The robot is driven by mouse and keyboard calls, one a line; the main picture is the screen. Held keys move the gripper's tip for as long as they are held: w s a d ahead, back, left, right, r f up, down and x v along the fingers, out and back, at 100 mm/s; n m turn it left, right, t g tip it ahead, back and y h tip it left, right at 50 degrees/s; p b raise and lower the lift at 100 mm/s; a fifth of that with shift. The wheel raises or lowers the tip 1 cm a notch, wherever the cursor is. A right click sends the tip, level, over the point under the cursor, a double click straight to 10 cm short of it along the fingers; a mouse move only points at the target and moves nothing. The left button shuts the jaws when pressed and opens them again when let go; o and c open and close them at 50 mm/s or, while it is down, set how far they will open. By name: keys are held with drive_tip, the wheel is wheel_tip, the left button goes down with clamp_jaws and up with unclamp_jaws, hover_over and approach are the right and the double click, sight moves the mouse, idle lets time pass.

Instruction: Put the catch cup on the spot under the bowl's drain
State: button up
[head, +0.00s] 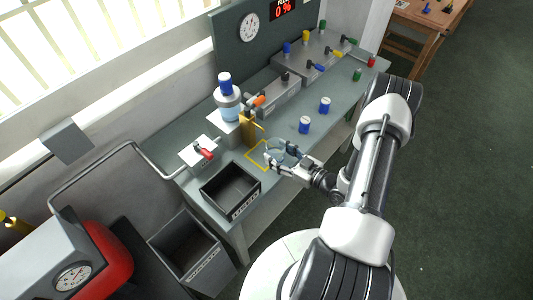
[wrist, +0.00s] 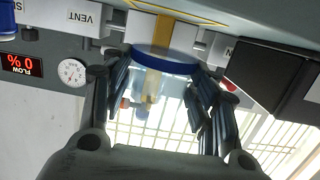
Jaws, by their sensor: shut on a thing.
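My gripper (head: 281,155) is shut on the catch cup (head: 276,146), a clear cup. In the wrist view the cup (wrist: 165,62) shows a blue rim between my two fingers (wrist: 160,95). The cup is just right of the yellow square outline (head: 250,156) on the bench; whether it touches the bench I cannot tell. The outline (wrist: 190,10) also shows in the wrist view. The drain's opening is not clear to me.
A black open bin (head: 231,190) sits at the bench's front left. A pale box with a red lever (head: 206,153) is behind it. Two blue-and-white canisters (head: 304,125) stand to the right of the cup. A clock-like gauge (head: 249,27) and red display hang on the back panel.

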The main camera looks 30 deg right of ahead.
sight(269, 147)
drive_tip(key=x, duration=0.5)
drive_tip(key=shift+w+a+r+b, duration=0.1)
drive_tip(key=shift+w+r+b, duration=0.1)
drive_tip(key=shift+r+b, duration=0.15)
drive_tip(key=shift+f+b, duration=0.65)
drive_tip(key=shift+f, duration=1)
drive_tip(key=shift+f, duration=0.2)
drive_tip(key=o, duration=0.9)
drive_tip(key=shift+c, duration=0.2)
drive_tip(key=shift+r, duration=0.1)
